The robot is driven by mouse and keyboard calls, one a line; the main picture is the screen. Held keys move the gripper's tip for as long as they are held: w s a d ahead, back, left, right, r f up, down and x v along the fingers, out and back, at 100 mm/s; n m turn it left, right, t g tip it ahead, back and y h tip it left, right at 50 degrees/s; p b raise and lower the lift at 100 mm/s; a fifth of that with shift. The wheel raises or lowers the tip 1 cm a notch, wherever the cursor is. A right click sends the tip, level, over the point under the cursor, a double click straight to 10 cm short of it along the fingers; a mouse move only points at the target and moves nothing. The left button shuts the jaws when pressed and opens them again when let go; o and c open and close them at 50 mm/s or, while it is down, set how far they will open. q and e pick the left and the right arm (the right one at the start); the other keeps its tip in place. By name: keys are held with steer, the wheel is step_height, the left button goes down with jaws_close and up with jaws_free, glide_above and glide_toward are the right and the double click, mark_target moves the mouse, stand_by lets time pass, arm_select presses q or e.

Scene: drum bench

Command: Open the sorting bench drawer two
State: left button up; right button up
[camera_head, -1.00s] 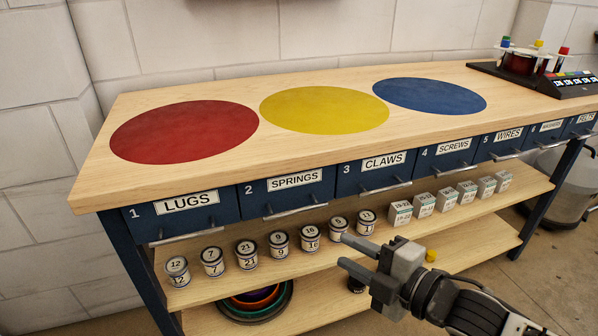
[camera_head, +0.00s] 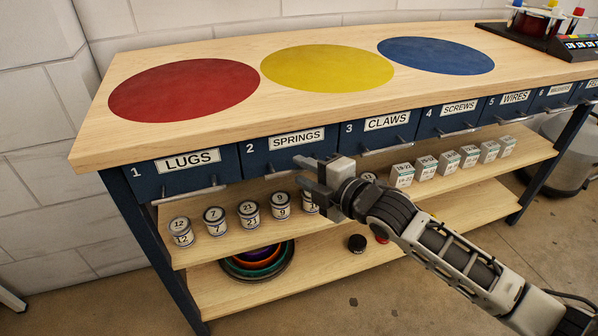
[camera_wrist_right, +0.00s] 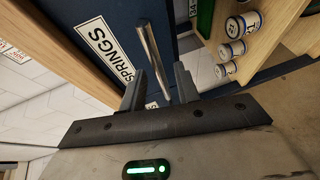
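Drawer two (camera_head: 256,158), a dark blue front marked 2 and SPRINGS, is under the bench top, second from the left. It looks shut, level with its neighbours. Its silver bar handle (camera_head: 277,174) runs along the lower edge; its right end is hidden behind my gripper. My right gripper (camera_head: 301,173) is at the right part of drawer two, fingers pointing at it. In the right wrist view, the fingers (camera_wrist_right: 158,88) are apart, with the end of the handle (camera_wrist_right: 148,45) showing between them. I cannot tell if they touch it. My left gripper is not in view.
The LUGS drawer (camera_head: 187,168) is on the left and the CLAWS drawer (camera_head: 385,128) on the right. Numbered cans (camera_head: 248,214) and small boxes (camera_head: 425,168) stand on the shelf below. The bench top (camera_head: 150,58) bears red, yellow and blue discs.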

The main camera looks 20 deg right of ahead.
steer(key=shift+x, duration=1.05)
jaws_close()
steer(key=shift+s, duration=0.15)
